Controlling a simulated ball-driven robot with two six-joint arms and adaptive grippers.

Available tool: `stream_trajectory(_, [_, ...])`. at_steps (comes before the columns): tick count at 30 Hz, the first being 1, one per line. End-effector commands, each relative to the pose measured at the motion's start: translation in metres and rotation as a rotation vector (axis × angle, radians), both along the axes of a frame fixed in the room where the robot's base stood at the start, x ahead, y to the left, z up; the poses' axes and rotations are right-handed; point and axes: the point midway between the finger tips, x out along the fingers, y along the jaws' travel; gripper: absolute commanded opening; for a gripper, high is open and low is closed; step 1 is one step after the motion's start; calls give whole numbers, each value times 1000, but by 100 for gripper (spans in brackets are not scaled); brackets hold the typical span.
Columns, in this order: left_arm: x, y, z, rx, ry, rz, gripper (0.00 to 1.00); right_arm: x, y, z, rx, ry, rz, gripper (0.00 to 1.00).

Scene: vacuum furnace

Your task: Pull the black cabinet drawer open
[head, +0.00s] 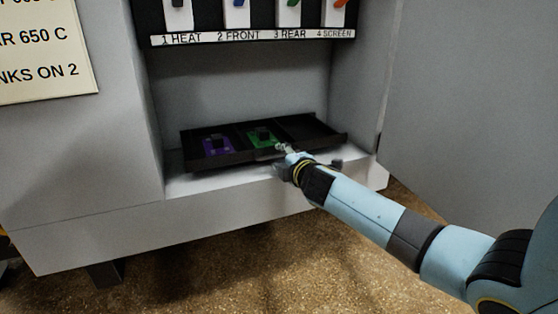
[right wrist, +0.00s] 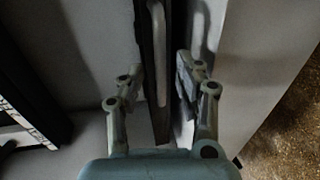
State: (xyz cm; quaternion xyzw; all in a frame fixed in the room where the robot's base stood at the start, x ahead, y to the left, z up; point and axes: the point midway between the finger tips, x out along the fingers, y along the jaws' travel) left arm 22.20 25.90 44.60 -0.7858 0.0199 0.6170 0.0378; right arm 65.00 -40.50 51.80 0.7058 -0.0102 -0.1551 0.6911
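The black drawer (head: 222,157) is a shallow black tray low in the grey cabinet's recess. It holds a purple piece (head: 217,145) and a green piece (head: 263,138), each with a dark block on top; its right section looks empty. My right gripper (head: 284,152) is at the drawer's front edge, right of its middle. In the right wrist view a pale bar handle (right wrist: 157,45) runs along the dark drawer front. My right gripper's fingers (right wrist: 163,75) stand apart on either side of this front; I cannot tell whether they touch it. My left gripper is out of view.
Above the recess is a black panel with a labelled strip (head: 250,38) and several coloured switches. A cream notice (head: 45,55) is on the left. A grey panel (head: 470,100) stands at the right. Speckled brown floor (head: 230,260) lies open in front.

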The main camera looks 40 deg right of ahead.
Motion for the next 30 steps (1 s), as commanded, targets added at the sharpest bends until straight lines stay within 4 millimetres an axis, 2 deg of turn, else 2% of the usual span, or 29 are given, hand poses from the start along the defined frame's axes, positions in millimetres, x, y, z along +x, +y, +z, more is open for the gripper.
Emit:
stream_trajectory(6, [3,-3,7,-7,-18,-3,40,21,-5,-6,2,1,0,34])
stream_trajectory(15, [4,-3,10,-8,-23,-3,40,24,-6,-6,1,1,0,34])
stream_trajectory(23, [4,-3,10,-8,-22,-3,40,24,-6,-6,1,1,0,2])
stream_trajectory(30, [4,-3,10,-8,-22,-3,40,24,-6,-6,1,1,0,0])
